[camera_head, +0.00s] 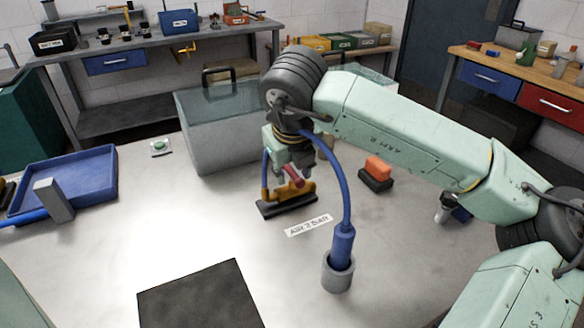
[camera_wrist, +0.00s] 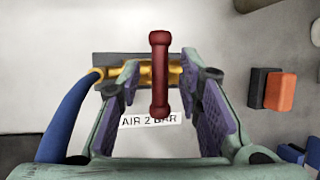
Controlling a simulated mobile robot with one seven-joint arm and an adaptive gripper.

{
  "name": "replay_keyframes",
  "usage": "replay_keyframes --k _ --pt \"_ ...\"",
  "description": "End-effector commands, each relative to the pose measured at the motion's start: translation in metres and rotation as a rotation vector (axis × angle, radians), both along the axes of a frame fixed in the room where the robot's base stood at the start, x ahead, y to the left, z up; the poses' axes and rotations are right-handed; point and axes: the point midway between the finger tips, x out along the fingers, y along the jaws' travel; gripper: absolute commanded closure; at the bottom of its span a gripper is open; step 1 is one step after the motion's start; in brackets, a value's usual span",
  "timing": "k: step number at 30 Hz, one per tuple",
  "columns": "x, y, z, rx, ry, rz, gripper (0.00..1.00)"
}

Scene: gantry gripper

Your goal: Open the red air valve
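The red air valve handle (camera_wrist: 160,72) is a dumbbell-shaped bar. It lies across the brass valve body (camera_wrist: 175,77), at right angles to it in the wrist view. In the head view the red handle (camera_head: 293,176) shows just below my gripper (camera_head: 290,160), above the brass valve body (camera_head: 305,188) on its dark base. My gripper (camera_wrist: 158,90) is open, with one purple-padded finger on each side of the handle. Gaps show between both fingers and the handle. A blue hose (camera_wrist: 65,120) joins the left end of the brass body.
An "AIR 2 BAR" label (camera_head: 308,226) lies in front of the valve. An orange-and-black block (camera_head: 376,173) stands to the right. A clear tank (camera_head: 215,120) stands behind left, and a grey cup (camera_head: 338,276) holding a blue hose end stands in front.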

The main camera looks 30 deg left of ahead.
Motion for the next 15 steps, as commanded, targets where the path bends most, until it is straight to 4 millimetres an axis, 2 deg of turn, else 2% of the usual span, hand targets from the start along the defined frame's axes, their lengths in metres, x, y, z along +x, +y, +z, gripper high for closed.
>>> replay_keyframes --k 2,13,15 --pt "-0.0001 0.0000 0.0002 0.000 0.000 0.000 0.74" --pt "0.0001 -0.0002 0.0003 0.000 0.000 0.000 0.99" --pt "0.0001 -0.0002 0.0003 0.000 0.000 0.000 1.00"
